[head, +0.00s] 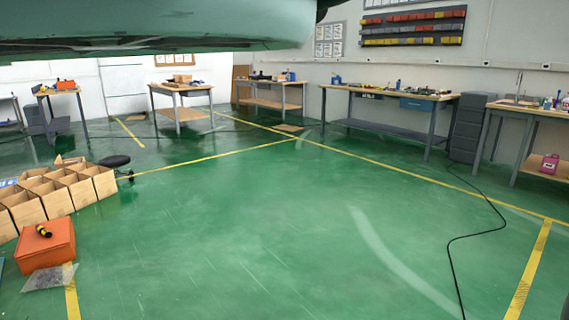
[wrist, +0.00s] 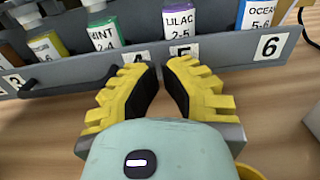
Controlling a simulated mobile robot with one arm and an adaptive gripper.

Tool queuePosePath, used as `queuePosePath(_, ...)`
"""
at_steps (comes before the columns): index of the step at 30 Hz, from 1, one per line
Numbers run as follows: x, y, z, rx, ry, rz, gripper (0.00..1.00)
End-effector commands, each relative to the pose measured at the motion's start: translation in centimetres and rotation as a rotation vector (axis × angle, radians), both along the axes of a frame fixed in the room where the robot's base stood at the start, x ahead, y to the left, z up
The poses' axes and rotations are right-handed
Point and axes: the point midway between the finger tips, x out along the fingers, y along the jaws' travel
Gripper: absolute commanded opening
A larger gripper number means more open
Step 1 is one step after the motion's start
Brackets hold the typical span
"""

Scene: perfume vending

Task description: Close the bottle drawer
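In the wrist view, the grey bottle drawer (wrist: 228,52) runs across the top, with numbers on its front and labelled bottles standing in it. The mint bottle (wrist: 104,36) and the lilac bottle (wrist: 180,22) are behind the front, and the ocean bottle (wrist: 258,14) is at right. A dark bar-like handle (wrist: 62,82) shows at left, partly hidden by my left finger. My gripper (wrist: 159,72) has yellow fingers with black pads. They are apart with nothing between them, just in front of the drawer front near numbers 4 and 5. Contact cannot be told. The head view does not show the drawer.
A wooden surface (wrist: 275,110) lies under my gripper. A pale object (wrist: 314,122) is at the right edge, and a yellow rounded thing (wrist: 250,172) at the bottom. In the head view, the green floor (head: 260,220) is mostly clear, with cardboard boxes (head: 50,195) and an orange box (head: 45,250) at left.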

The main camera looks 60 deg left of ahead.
Motion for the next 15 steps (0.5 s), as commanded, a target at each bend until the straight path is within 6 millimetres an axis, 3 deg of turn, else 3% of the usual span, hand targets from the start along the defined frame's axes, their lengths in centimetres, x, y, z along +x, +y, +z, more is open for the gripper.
queuePosePath(15, 0.1, -3.5, 0.0, -0.001, -0.002, -0.005, 0.0)
